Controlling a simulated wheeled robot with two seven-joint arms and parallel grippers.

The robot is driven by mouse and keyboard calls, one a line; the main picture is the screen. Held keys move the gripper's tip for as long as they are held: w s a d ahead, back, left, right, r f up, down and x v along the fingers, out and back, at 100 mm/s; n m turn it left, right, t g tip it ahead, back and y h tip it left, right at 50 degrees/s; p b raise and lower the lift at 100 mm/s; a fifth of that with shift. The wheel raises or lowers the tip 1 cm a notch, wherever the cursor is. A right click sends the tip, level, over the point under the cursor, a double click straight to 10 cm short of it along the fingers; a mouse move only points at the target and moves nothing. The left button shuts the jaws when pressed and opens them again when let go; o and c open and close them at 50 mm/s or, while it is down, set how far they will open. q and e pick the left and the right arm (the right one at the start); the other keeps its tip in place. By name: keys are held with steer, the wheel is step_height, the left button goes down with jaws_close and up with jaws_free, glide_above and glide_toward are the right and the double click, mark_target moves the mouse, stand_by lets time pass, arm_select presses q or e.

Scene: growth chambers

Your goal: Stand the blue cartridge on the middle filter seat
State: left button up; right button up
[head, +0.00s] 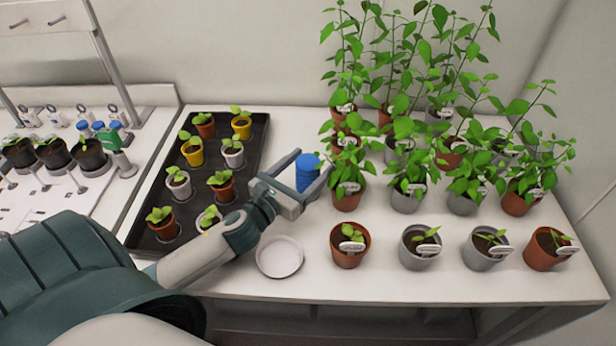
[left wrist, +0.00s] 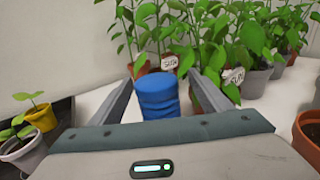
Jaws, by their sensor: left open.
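The blue cartridge (head: 307,173) is a ribbed upright cylinder on the white bench, in front of the leafy plants. My left gripper (head: 313,164) is open, with one finger on each side of the cartridge. In the left wrist view the cartridge (left wrist: 158,97) stands between the spread fingers (left wrist: 162,84), with gaps on both sides. Its lower part is hidden by the gripper body. I cannot make out for certain which part of the left-hand bench is the middle filter seat. My right gripper is not in view.
A black tray (head: 255,150) of seedlings lies left of the gripper. A white saucer (head: 280,257) and several small pots, including a terracotta one (head: 350,259), stand along the front. Tall plants crowd behind. The left-hand bench holds a green-topped item (head: 115,133) and dark pots.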

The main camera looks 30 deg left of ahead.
mark_target(317, 157)
arm_select(q)
steer(key=w, duration=0.2)
steer(key=w+p, duration=0.1)
steer(key=shift+a+f, duration=0.2)
steer(key=shift+f, duration=0.1)
steer(key=shift+w+f, duration=0.15)
steer(key=shift+w, duration=0.55)
steer(key=c, duration=1.3)
steer(key=shift+c, duration=0.2)
steer(key=shift+p, duration=0.3)
